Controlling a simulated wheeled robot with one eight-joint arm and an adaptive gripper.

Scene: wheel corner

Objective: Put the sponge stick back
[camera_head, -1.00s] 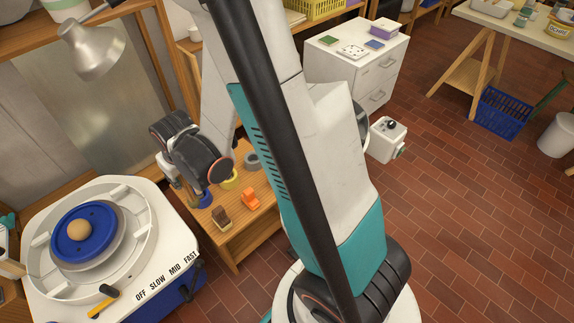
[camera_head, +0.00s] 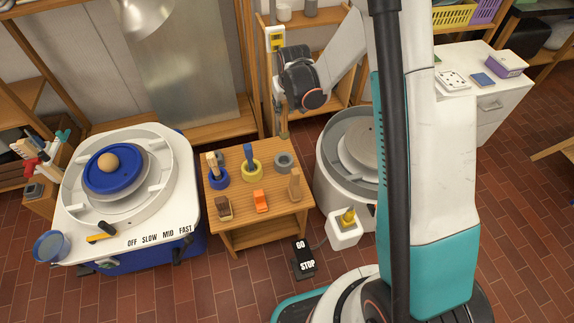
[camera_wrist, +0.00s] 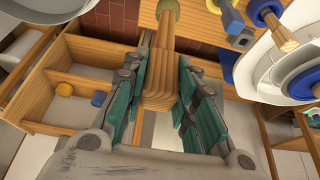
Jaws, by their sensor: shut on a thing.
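My gripper (camera_wrist: 158,88) is shut on a wooden stick (camera_wrist: 160,70) in the wrist view; its thick ribbed part is between the green finger pads. A thinner shaft runs up to a dull yellow rounded end at the picture's top edge; this looks like the sponge stick. In the head view my gripper (camera_head: 283,112) is behind the small wooden table, with the stick hanging below it, small and dark. On the table stand a blue ring holder (camera_head: 218,180) with a wooden-handled tool, a yellow ring holder (camera_head: 251,171) with a blue-handled tool, and a grey ring holder (camera_head: 285,163) that looks empty.
A brown brush (camera_head: 224,208), an orange piece (camera_head: 260,201) and an upright wooden tool (camera_head: 294,185) stand near the table's front. A pottery wheel (camera_head: 165,215) is at left, another round white machine (camera_head: 335,185) at right. A wooden shelf (camera_head: 310,125) is behind.

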